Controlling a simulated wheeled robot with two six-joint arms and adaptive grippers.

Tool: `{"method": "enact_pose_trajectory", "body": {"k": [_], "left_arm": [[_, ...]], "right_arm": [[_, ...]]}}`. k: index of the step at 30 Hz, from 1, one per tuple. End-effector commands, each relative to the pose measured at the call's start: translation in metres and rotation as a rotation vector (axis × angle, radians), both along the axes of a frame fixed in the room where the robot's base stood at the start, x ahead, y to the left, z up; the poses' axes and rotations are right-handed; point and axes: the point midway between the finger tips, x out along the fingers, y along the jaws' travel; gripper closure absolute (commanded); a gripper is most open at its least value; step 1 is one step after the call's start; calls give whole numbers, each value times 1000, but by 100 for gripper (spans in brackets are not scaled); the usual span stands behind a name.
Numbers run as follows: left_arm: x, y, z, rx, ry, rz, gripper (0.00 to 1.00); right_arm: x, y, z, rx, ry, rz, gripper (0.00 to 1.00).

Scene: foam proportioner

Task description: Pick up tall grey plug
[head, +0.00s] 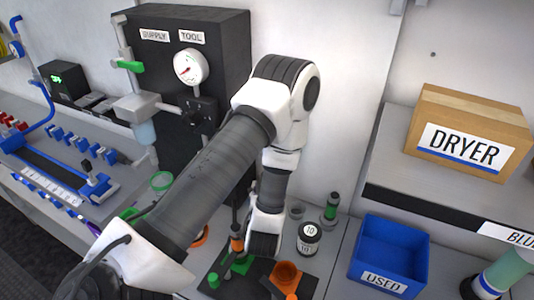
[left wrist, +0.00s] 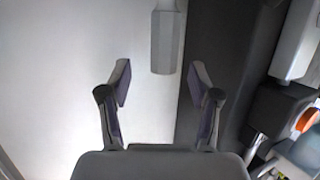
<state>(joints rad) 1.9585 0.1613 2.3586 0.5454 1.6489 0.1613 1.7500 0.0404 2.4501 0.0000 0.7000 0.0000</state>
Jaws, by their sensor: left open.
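A slim grey upright piece with a green band (head: 331,207) stands on the grey bench, right of my arm in the head view; I cannot tell for sure that it is the tall grey plug. In the left wrist view a grey faceted bar (left wrist: 165,42) comes in from the top, ahead of the fingertips and apart from them; I cannot tell what it is. My left gripper (left wrist: 160,72) is open with nothing between its fingers. In the head view its fingers are hidden by my arm. My right gripper is not in view.
A black-lidded jar (head: 309,238) stands close to the green-banded piece. A blue USED bin (head: 388,254) is to the right. A black cabinet with a gauge (head: 190,66) stands behind.

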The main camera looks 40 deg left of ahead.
Motion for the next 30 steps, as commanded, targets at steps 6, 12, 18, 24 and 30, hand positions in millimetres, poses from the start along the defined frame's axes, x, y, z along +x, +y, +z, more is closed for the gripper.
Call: {"method": "enact_pose_trajectory", "body": {"k": [6,12,18,24,30], "left_arm": [[24,28,1,0,-1,4,37],[37,37,-10,0,3,-1,37],[37,36,-11,1,2,-1,58],[37,36,-11,1,2,-1,100],[37,37,-10,1,2,-1,100]], "right_arm": [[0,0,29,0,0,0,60],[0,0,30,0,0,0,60],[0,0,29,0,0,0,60],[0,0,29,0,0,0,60],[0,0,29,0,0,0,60]]}}
